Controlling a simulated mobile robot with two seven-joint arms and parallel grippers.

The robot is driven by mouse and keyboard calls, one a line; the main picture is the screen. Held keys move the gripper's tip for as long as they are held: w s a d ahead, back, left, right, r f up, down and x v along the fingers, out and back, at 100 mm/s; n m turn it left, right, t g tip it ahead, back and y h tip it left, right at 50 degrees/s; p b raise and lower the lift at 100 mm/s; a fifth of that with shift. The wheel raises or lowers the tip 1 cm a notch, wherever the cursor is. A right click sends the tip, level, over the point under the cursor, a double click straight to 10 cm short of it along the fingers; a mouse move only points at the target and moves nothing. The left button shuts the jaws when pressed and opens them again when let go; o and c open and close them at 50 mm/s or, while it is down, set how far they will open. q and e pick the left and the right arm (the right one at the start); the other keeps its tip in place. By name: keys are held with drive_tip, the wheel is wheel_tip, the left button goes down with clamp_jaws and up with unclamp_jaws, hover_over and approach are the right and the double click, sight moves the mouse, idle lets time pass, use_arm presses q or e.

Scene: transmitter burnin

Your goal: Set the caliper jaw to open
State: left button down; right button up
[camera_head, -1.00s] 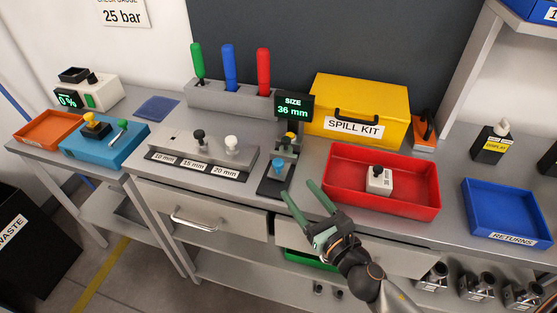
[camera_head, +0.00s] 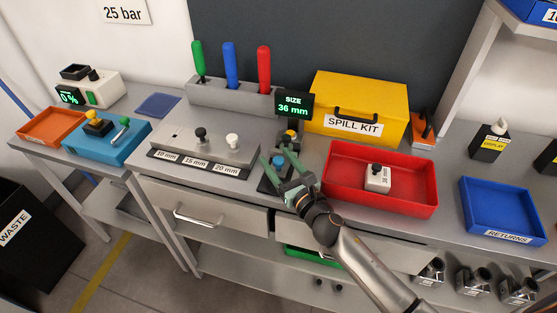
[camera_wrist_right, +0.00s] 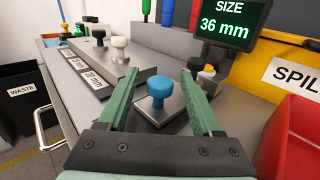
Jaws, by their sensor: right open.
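The caliper station stands at the middle of the bench, with its display (camera_head: 293,104) reading SIZE 36 mm. A yellow-topped knob (camera_wrist_right: 208,69) shows below the display in the right wrist view. A blue knob (camera_wrist_right: 162,84) on a small grey metal block (camera_wrist_right: 158,108) sits on the station's front. My right gripper (camera_head: 276,156) is open, its green fingers reaching over the station. In the right wrist view its fingers (camera_wrist_right: 160,75) stand on either side of the blue knob, apart from it. The caliper jaw itself cannot be made out clearly. My left gripper is not in view.
A gauge block rack (camera_head: 179,155) with black and white knobs stands left of the station. A red tray (camera_head: 412,202) holding a white block (camera_head: 378,178) is close on the right. A yellow spill kit (camera_head: 385,95) stands behind.

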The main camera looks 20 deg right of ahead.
drive_tip(key=shift+c, duration=0.2)
clamp_jaws()
drive_tip(key=shift+s, duration=0.1)
idle(1.0)
